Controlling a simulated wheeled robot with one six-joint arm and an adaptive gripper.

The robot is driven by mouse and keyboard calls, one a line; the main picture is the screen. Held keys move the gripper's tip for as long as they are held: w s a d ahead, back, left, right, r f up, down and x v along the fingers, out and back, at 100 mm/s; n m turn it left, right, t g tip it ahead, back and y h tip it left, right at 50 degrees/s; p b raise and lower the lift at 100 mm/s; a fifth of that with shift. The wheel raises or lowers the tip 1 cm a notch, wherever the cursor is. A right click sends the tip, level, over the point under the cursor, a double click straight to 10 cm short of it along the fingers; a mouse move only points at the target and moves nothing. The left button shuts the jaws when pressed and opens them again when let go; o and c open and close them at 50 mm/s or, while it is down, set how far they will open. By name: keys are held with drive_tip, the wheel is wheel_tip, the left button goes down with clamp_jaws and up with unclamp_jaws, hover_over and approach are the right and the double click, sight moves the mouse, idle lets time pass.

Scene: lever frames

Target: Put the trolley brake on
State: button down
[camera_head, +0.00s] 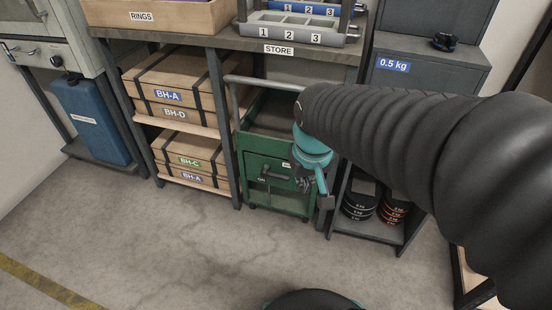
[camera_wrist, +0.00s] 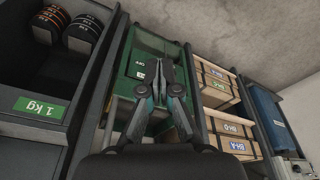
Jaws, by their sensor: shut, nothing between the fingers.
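The green trolley (camera_head: 253,150) stands under the shelf top, and its green front also shows in the wrist view (camera_wrist: 150,45). A dark bar-like handle (camera_head: 275,173) is on its front panel, which looks like the brake lever. A small ON label (camera_head: 261,181) sits at its lower left. An OFF label (camera_wrist: 139,73) shows in the wrist view, left of my fingers. My gripper (camera_head: 303,184) is shut and empty in front of the panel's right side. Its fingertips (camera_wrist: 158,68) cover part of the panel. Whether they touch the handle I cannot tell.
Wooden boxes (camera_head: 180,95) fill the shelf left of the trolley. A dark cabinet with weight discs (camera_head: 360,205) stands right of it. A shelf post (camera_head: 229,150) runs close by the trolley's left side. The floor (camera_head: 150,250) in front is clear.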

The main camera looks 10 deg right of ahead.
drive_tip(key=w+f+m+g+b, duration=0.2)
drive_tip(key=w+f+m+b, duration=0.15)
drive_tip(key=w+f, duration=1.3)
wheel_tip(320, 180, up, 3)
drive_tip(key=m+t+h, duration=0.1)
drive_tip(key=m+t, duration=0.1)
drive_tip(key=m, duration=0.1)
hover_over(282, 176)
drive_tip(key=s+a, duration=0.1)
drive_tip(key=s, duration=0.1)
drive_tip(key=shift+w+r, duration=0.1)
drive_tip(key=shift+w, duration=0.05)
drive_tip(key=b+x, duration=0.1)
drive_tip(key=x, duration=0.9)
drive_tip(key=shift+d, duration=0.2)
drive_tip(key=shift+a+y, duration=0.25)
drive_tip(key=shift+y, duration=0.15)
drive_tip(key=shift+f, duration=0.25)
